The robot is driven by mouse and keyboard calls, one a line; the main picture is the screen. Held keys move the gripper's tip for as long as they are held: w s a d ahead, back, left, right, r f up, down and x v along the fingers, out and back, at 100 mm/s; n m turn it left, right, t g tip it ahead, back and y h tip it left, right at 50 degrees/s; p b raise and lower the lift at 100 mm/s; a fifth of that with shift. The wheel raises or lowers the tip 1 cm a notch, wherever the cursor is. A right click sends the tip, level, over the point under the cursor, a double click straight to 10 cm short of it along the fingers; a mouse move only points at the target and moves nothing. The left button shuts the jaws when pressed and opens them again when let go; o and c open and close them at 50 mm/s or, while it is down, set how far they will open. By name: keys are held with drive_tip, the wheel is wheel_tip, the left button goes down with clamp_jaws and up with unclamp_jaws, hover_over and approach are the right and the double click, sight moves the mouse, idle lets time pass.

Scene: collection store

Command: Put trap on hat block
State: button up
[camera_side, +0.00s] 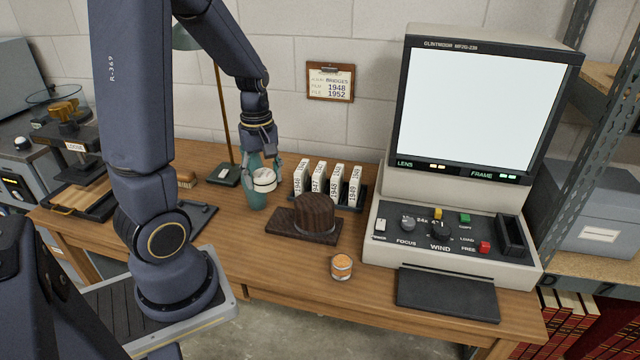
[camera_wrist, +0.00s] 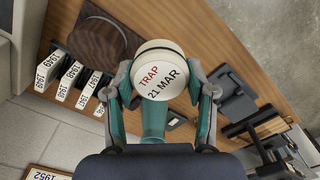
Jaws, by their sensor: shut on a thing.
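The trap is a round white tub (camera_side: 264,180) lettered "TRAP 21 MAR", and it also shows in the wrist view (camera_wrist: 160,68). My gripper (camera_side: 264,170) is shut on it, with one finger on each side in the wrist view (camera_wrist: 162,92). Whether the trap touches the desk I cannot tell. The hat block is a dark brown wooden cylinder (camera_side: 316,212) on a flat dark base (camera_side: 290,231). It stands to the right of the trap in the side view, and at the upper left in the wrist view (camera_wrist: 97,44). Its top is bare.
A rack of dated white boxes (camera_side: 328,182) stands behind the hat block. A film reader (camera_side: 450,225) fills the right; a lamp (camera_side: 223,174) stands left.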

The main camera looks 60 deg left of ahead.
drive_tip(key=w+a+f, duration=0.4)
drive_tip(key=w, duration=0.5)
hover_over(304, 198)
drive_tip(key=f, duration=0.4)
drive_tip(key=shift+s+d+f, duration=0.1)
drive_tip(key=shift+s+f, duration=0.2)
drive_tip(key=shift+f, duration=0.05)
drive_tip(key=shift+w+a+f, duration=0.2)
drive_tip(key=shift+w+f, duration=0.1)
drive_tip(key=shift+f, duration=1.65)
drive_tip(key=o, duration=1)
drive_tip(key=shift+f, duration=0.15)
drive_tip(key=shift+o, duration=0.2)
